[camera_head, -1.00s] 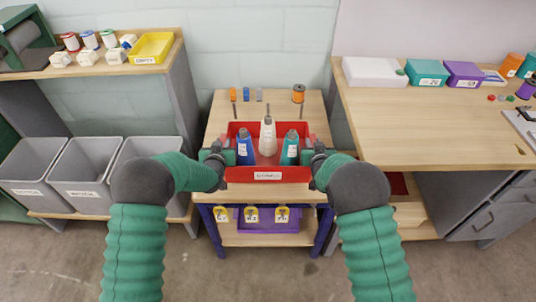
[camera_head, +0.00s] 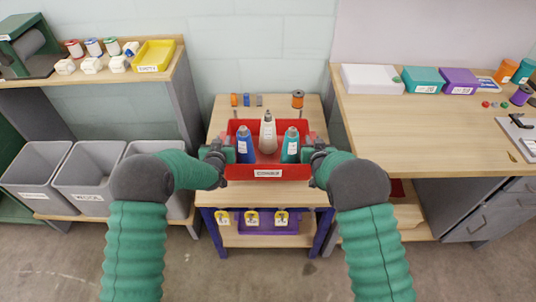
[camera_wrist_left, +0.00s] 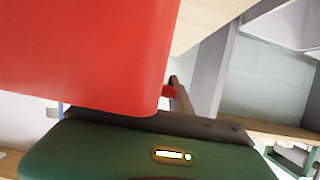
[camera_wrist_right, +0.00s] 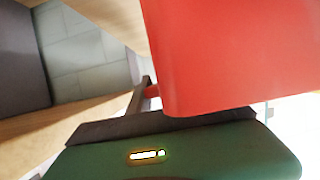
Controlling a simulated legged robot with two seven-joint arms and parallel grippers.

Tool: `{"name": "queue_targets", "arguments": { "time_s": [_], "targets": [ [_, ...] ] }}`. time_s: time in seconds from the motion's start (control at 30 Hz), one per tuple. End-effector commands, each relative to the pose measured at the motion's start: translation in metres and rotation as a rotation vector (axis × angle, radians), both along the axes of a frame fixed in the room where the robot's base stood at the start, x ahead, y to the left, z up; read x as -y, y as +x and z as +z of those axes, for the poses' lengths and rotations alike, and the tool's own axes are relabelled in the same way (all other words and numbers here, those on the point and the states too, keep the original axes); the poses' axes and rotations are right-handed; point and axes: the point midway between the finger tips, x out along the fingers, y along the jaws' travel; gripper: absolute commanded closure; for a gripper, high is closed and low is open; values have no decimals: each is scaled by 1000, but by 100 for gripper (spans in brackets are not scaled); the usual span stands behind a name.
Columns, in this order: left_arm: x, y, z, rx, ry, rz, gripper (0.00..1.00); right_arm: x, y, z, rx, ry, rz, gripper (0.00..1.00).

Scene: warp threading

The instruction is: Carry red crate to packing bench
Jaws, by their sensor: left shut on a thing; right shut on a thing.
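The red crate (camera_head: 268,173) is upright in the middle of the head view and holds a blue bottle (camera_head: 245,147), a pale bottle (camera_head: 268,134) and a teal bottle (camera_head: 290,148). My left gripper (camera_head: 229,152) is shut on its left side, and my right gripper (camera_head: 308,152) on its right side. The crate's red wall fills much of the left wrist view (camera_wrist_left: 85,55) and the right wrist view (camera_wrist_right: 235,55). The crate is over a small wooden-topped stand (camera_head: 265,192); any gap beneath is unclear. A larger wooden bench (camera_head: 430,130) is on the right; no label names it.
Orange and purple spools and several boxes, including a white box (camera_head: 373,78), lie on the right bench. A shelf with a yellow tray (camera_head: 156,56) and grey bins (camera_head: 85,180) is on the left. The right bench's front left top is clear.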

Motion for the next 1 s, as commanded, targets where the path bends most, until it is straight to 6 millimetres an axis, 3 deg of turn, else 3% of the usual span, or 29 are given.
{"name": "queue_targets", "arguments": {
  "time_s": [0.03, 1.0],
  "targets": [
    [-1, 1, 20, 4, 0, 1, 100, -1, 1, 21, 7, 1, 2, 100],
    [-1, 1, 181, 3, 0, 1, 100, -1, 2, 182, 5, 1, 2, 100]
  ]
}}
